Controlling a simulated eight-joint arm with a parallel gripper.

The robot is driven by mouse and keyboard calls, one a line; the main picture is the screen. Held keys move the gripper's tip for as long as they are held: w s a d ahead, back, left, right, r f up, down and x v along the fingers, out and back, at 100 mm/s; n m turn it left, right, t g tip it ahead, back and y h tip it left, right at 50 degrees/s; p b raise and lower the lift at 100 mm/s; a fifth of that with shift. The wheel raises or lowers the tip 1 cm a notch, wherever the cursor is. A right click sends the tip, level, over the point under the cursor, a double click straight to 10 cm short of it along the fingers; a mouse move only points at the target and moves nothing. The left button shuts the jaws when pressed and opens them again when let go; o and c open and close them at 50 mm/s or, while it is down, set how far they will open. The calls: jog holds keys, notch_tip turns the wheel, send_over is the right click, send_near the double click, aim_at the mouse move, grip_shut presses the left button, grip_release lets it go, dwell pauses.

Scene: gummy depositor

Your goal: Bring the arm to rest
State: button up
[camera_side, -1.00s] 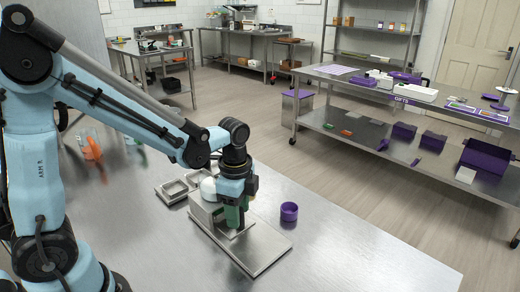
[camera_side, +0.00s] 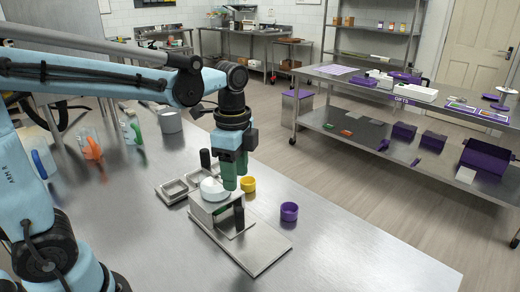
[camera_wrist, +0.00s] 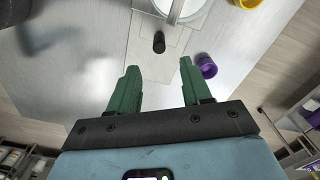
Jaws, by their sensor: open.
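My gripper (camera_side: 234,171) has green fingers and hangs above the gummy depositor on the steel table (camera_side: 340,250). In the wrist view my gripper (camera_wrist: 158,90) is open, with nothing between its fingers. The depositor (camera_side: 212,192) has a white round top, a steel body and a flat base plate (camera_side: 255,252). A black handle (camera_side: 239,216) stands at its front, and it also shows in the wrist view (camera_wrist: 159,43). Another black grip (camera_side: 205,158) stands behind it. The fingers appear apart from the depositor.
A purple cup (camera_side: 289,211) and a yellow cup (camera_side: 248,184) stand right of the depositor. Steel moulds (camera_side: 175,190) lie left of it. Clear jugs, one with an orange handle (camera_side: 92,147), and a steel pot (camera_side: 170,121) stand farther back. The table's front right is clear.

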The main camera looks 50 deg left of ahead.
jog(key=s+n+t, duration=0.1)
jog(key=n+t, duration=0.1)
jog(key=n, duration=0.2)
jog(key=s+f+n+t, duration=0.1)
jog(key=s+n+t, duration=0.1)
jog(key=n, duration=0.2)
jog(key=s+a+n+t, duration=0.1)
jog(key=s+n+t, duration=0.1)
jog(key=n+t, duration=0.1)
jog(key=shift+f+n, duration=0.15)
jog(key=shift+n, duration=0.65)
